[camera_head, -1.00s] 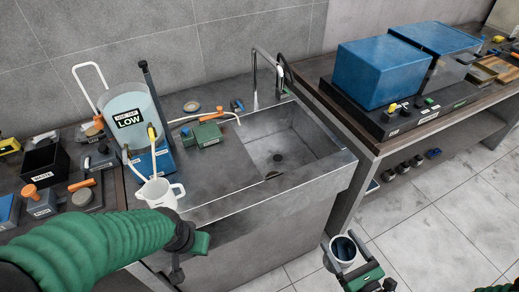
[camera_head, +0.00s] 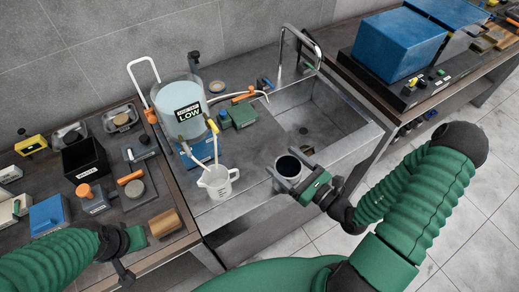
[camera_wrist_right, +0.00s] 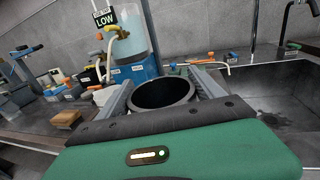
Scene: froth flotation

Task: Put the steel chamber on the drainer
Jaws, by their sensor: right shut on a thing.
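The steel chamber (camera_head: 289,169), a short cylinder with a dark open top, is gripped upright between the fingers of my right gripper (camera_head: 290,163). It also shows between the fingers in the right wrist view (camera_wrist_right: 163,93). The drainer (camera_head: 252,150) is the flat steel surface left of the sink basin. In the head view the chamber appears over its front right part, near the basin's front left corner; I cannot tell whether it touches. My left gripper (camera_head: 124,262) is at lower left, in front of the left bench, with its jaws unclear.
A white beaker (camera_head: 217,181) stands at the drainer's front left, below hoses from the tank marked LOW (camera_head: 180,108). A green box (camera_head: 242,115) sits at the back. The sink basin (camera_head: 325,118) and tap (camera_head: 283,55) are to the right.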

